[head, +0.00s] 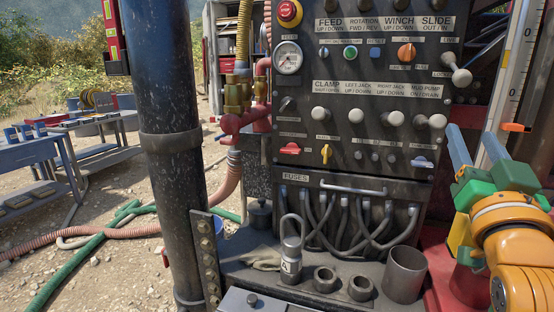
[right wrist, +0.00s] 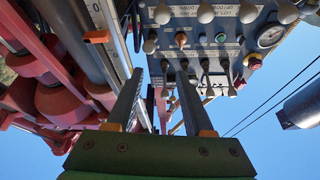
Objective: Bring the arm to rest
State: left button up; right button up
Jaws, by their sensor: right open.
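My right arm (head: 518,240), orange with a green and yellow hand, comes in from the right edge in the head view. Its gripper (head: 473,135) has two grey-blue fingers apart with nothing between them. They point up and away, by the lower right side of the black control panel (head: 345,180). In the right wrist view the gripper (right wrist: 160,80) is also open and empty, with panel levers beyond its fingertips. Whether the fingers touch anything is hard to tell, but no contact shows. My left gripper is not in view.
The panel bears white-knobbed levers (head: 437,121), a gauge (head: 287,58) and a red button (head: 288,12). A dark column (head: 170,160) stands left of it. A shackle (head: 291,245), nuts and a metal cup (head: 404,274) stand on the ledge below. A scaled rail (head: 508,75) rises near the gripper.

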jog(key=s+a+f+n+g+y, duration=0.1)
jog(key=a+f+n+g+y, duration=0.15)
jog(key=f, duration=0.95)
jog(key=a+f+n+g+y, duration=0.15)
jog(key=f+g, duration=0.25)
jog(key=f, duration=0.8)
jog(key=s+a+f+n+g+y, duration=0.1)
jog(key=a+f+n+g+y, duration=0.15)
jog(key=f, duration=0.85)
jog(key=s+a+f+n+g+y, duration=0.15)
jog(key=s+f+g, duration=0.25)
jog(key=s+f, duration=0.5)
jog(key=s+a+f+g, duration=0.35)
jog(key=s+f, duration=0.45)
jog(key=s, duration=0.3)
notch_tip(320, 180, down, 15)
jog(key=s+g+p, duration=0.2)
pick_arm(q)
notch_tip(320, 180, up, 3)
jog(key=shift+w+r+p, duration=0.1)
jog(key=shift+p, duration=0.5)
pick_arm(e)
jog(key=s+d+f+g, duration=0.1)
jog(key=s+d+f, duration=0.1)
jog(key=s+f, duration=0.6)
jog(key=s, duration=0.3)
jog(key=shift+s+d+f, duration=0.2)
jog(key=shift+s+d, duration=0.05)
jog(key=shift+s, duration=0.15)
